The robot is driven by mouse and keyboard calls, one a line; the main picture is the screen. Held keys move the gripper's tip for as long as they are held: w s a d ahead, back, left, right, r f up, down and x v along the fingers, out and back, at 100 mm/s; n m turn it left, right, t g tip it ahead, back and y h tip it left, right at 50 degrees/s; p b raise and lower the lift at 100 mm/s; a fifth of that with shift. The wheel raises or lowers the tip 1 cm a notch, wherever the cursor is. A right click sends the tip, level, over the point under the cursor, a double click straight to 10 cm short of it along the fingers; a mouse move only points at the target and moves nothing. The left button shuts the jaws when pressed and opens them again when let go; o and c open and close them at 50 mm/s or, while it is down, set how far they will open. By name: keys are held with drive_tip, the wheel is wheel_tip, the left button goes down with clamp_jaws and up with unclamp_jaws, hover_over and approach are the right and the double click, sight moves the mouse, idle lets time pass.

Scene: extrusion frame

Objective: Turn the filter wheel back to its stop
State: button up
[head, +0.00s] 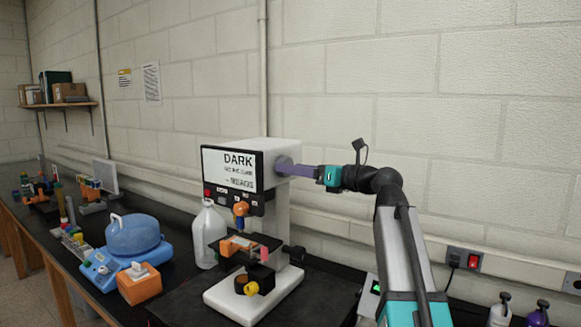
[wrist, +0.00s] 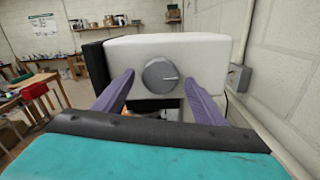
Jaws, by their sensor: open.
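The filter wheel is a round grey knob (wrist: 160,76) with a pale mark pointing right, on the side of the white instrument head (wrist: 205,50). In the head view the instrument (head: 272,152) stands on the bench with a screen reading DARK, and the knob (head: 284,164) is partly hidden by my fingers. My gripper (wrist: 160,88) is open, its two purple fingers to the left and right of the knob. In the head view my gripper (head: 290,168) reaches the instrument's right side. I cannot tell whether the fingers touch the knob.
A clear jug (head: 207,235), a blue device with a domed lid (head: 132,238) and an orange tissue box (head: 139,285) stand left of the instrument. The wall runs close behind. Bottles (head: 501,310) stand at the right front.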

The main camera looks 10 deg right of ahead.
drive_tip(key=shift+x, duration=0.85)
drive_tip(key=c, duration=0.9)
drive_tip(key=shift+a, duration=0.15)
drive_tip(key=shift+c, duration=0.7)
